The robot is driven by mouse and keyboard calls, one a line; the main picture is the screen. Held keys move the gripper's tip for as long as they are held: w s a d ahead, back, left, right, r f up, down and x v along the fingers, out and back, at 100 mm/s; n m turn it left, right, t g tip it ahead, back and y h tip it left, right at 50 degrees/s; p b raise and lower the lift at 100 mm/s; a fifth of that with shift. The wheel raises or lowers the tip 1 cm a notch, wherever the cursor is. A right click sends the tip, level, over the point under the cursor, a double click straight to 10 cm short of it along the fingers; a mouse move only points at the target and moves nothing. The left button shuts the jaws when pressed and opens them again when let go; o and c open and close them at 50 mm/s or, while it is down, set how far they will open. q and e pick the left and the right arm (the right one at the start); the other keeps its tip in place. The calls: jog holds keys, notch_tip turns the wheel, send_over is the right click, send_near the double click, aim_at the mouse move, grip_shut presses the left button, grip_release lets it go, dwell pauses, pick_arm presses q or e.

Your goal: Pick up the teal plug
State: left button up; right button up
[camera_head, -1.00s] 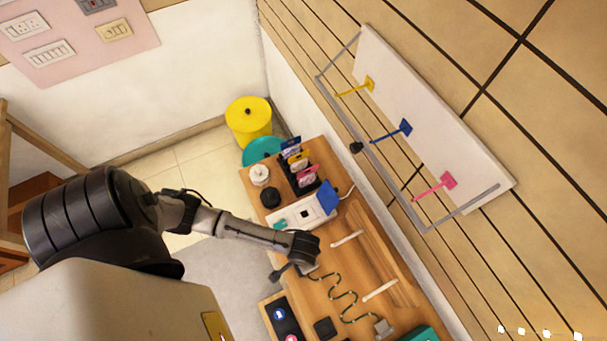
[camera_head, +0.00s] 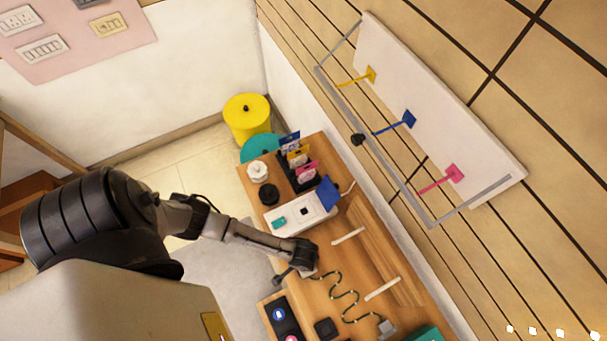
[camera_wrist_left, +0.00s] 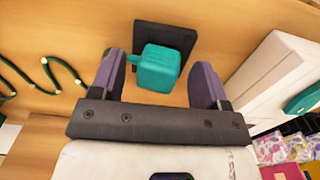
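The teal plug (camera_wrist_left: 160,68) is a small block with rounded corners. In the left wrist view it sits at a black square base (camera_wrist_left: 185,38) on the wooden surface. My left gripper (camera_wrist_left: 157,64) is open, with one purple-grey finger on each side of the plug and a gap to both. In the head view my left gripper (camera_head: 290,274) is low over the wooden desk (camera_head: 357,262), and the plug there is hidden by it. My right gripper is in neither view.
A white box (camera_head: 304,212) with a teal part (camera_head: 279,222) and a raised blue flap (camera_head: 328,193) stands beside the gripper. A patterned cord (camera_head: 345,295) snakes over the desk. A black tray with phone-like icons (camera_head: 284,318) lies at the near edge.

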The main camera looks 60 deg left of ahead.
pick_arm(q)
jog(key=shift+f, duration=0.15)
jog(key=shift+c, duration=0.5)
jog(key=c, duration=0.7)
jog(key=shift+r, duration=0.55)
jog(key=r+p, duration=0.1)
jog(key=r, duration=0.1)
jog(key=d+r, duration=0.1)
jog(key=shift+r+p, duration=0.35)
jog(key=shift+r, duration=0.05)
jog(key=d+r+p, duration=0.4)
jog(key=p, duration=0.1)
jog(key=d+r+p, duration=0.4)
jog(key=p, duration=0.2)
jog(key=shift+w+d, duration=0.1)
jog(key=shift+d, duration=0.25)
